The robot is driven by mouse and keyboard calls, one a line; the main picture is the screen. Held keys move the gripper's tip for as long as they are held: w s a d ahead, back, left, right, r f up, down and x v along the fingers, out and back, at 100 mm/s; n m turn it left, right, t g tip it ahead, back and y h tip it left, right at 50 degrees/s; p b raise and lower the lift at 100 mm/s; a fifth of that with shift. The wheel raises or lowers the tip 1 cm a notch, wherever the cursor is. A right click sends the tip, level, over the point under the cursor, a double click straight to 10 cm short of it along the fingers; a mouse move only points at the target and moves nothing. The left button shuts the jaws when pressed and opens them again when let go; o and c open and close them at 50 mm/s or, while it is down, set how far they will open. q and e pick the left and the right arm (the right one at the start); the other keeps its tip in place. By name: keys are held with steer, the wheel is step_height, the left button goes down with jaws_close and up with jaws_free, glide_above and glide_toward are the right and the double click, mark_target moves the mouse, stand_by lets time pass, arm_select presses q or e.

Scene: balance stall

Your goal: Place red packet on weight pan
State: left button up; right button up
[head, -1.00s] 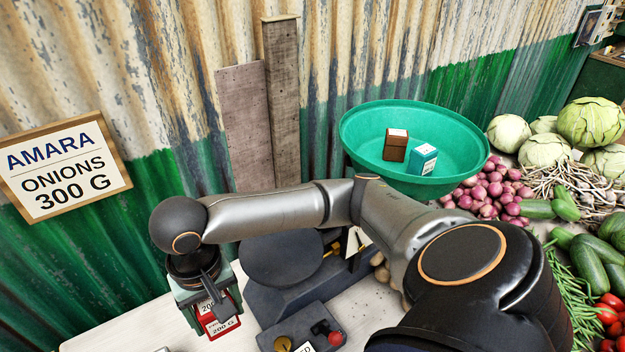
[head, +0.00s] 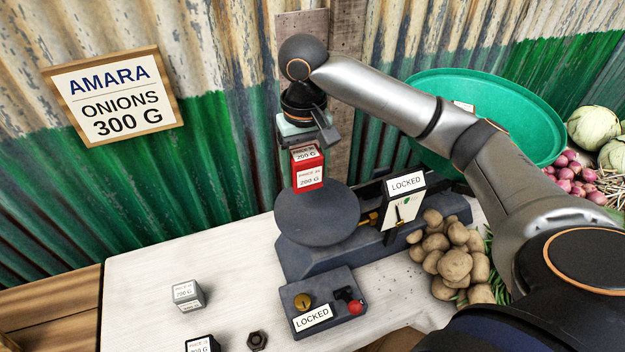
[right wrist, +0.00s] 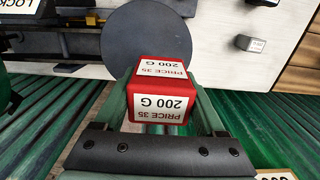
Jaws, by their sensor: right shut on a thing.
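The red packet (head: 308,176) is labelled 200 G. My right gripper (head: 307,150) is shut on it and holds it upright over the back part of the round dark weight pan (head: 330,226). In the head view the packet's lower edge overlaps the pan's rear rim; I cannot tell the exact gap. In the right wrist view the red packet (right wrist: 160,105) sits between the fingers (right wrist: 162,112), with the grey pan (right wrist: 150,45) beyond it. My left gripper is in neither view.
A LOCKED sign (head: 405,186) stands on the scale, and a LOCKED control box (head: 322,303) sits in front. Potatoes (head: 455,262) lie right; a green pan (head: 535,115) is behind.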

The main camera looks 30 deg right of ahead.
glide_above(310, 193)
steer(key=f, duration=0.5)
steer(key=shift+s+a+f, duration=0.15)
steer(key=shift+s+f, duration=0.1)
steer(key=shift+w+f, duration=0.2)
steer(key=shift+f, duration=1.65)
steer(key=shift+f, duration=0.1)
steer(key=o, duration=1.5)
steer(key=shift+o, duration=0.2)
step_height(310, 193, up, 12)
